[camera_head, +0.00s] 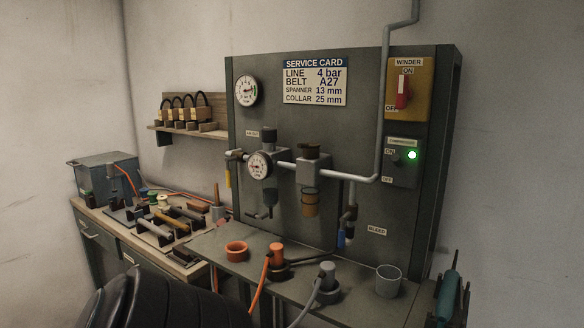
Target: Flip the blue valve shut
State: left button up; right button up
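The blue valve handle (342,238) is small and sits low on the panel, right of centre. It hangs at the lower end of a short grey drop pipe (351,204) under the main pipe. The handle appears to point downward, but it is too small to tell its exact angle. A label that appears to read BLEED (377,230) is to its right. Neither of my grippers shows in the head view, and nothing is seen touching the valve.
The shelf below the panel holds an orange cup (236,251), two hose fittings (276,255) (328,278) and a grey cup (388,281). A yellow handle (228,175) hangs at the pipe's left end. Tools crowd the left bench (100,214). A large black rounded shape covers the lower left.

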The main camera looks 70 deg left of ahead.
aim_at(342, 231)
jog(key=u, duration=2.35)
